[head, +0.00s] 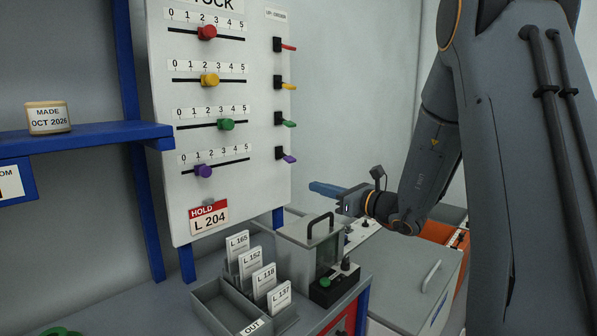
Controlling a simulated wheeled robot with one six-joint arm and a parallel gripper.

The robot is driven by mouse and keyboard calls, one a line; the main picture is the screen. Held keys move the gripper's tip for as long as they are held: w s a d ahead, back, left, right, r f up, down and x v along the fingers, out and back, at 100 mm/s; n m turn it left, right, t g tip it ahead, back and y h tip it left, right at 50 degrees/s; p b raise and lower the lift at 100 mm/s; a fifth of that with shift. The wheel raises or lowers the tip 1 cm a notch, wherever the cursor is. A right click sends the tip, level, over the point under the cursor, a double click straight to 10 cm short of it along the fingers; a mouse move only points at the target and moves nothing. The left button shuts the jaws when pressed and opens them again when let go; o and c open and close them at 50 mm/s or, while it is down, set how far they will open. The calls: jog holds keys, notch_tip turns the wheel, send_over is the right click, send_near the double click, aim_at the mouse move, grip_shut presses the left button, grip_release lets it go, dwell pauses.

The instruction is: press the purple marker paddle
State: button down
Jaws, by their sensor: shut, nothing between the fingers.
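The purple marker paddle (288,158) sticks out to the right from a small black mount, lowest in a column of paddles on the right side of the white stock board (262,203). Red (288,47), yellow (288,86) and green (289,123) paddles sit above it. My gripper (312,187) is shut and empty, its blue fingers pointing left. In the picture it is below and a little right of the purple paddle, apart from it. The depth gap between them cannot be told.
A clear-sided box with a black handle (320,224) stands below my gripper. A grey tray (208,301) holds several labelled cards. The board carries coloured sliders, including a purple one (203,171). A blue shelf (85,139) is at left. The wall area right of the paddles is open.

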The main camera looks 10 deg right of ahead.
aim_at(287, 157)
jog(key=w+a+r+p, duration=0.3)
jog(key=w+a+p, duration=0.1)
jog(key=w, duration=0.3)
jog(key=shift+a+r+p, duration=0.4)
jog(key=shift+p, duration=0.15)
jog(key=shift+w, duration=0.1)
